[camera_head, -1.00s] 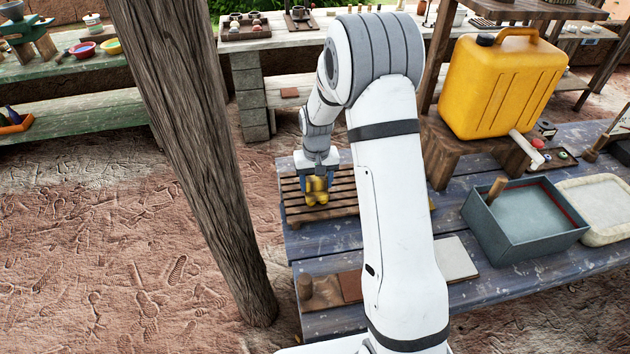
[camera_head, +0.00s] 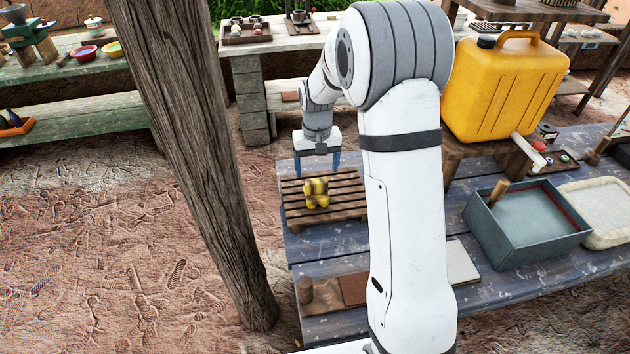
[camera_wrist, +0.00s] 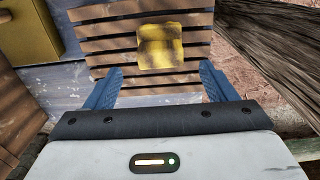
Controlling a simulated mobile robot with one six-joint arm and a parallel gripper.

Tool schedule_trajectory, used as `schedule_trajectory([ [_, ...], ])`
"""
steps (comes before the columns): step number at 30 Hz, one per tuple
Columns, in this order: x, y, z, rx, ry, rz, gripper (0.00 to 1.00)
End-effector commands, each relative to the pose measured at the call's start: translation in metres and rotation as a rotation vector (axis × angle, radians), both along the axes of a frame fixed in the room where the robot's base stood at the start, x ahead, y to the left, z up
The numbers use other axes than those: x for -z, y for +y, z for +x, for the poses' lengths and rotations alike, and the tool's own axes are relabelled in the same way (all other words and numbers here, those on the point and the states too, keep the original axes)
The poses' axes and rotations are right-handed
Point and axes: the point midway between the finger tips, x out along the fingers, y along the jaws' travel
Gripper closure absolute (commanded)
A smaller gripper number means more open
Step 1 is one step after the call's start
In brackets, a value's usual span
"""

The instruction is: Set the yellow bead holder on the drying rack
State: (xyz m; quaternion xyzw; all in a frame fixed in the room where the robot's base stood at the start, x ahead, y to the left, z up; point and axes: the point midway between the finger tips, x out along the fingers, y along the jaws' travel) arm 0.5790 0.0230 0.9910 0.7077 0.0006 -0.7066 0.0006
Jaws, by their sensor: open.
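The yellow bead holder (camera_head: 317,193), with dark bands, sits on the slatted wooden drying rack (camera_head: 345,205) at the left end of the blue table. In the wrist view the holder (camera_wrist: 160,47) rests on the slats of the rack (camera_wrist: 105,45), ahead of my fingertips. My gripper (camera_head: 317,165) is open and empty, with its blue fingers apart, above and behind the holder in the head view. The wrist view shows my gripper (camera_wrist: 160,78) with a clear gap between its fingers and the holder.
A thick wooden post (camera_head: 200,150) stands left of the table. A yellow jerrycan (camera_head: 505,88) sits on a wooden stand at right. A grey-blue basin (camera_head: 525,222) and a pale tray (camera_head: 600,208) are on the table's right. A small wooden cylinder (camera_head: 305,290) stands near the front.

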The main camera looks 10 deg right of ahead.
Motion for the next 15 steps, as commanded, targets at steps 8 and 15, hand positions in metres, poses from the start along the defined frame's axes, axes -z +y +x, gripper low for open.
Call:
schedule_trajectory([
  [8, -0.044, 0.000, 0.000, 0.001, -0.001, 0.000, 0.22],
  [15, -0.070, -0.004, -0.017, 0.002, -0.021, 0.001, 0.22],
])
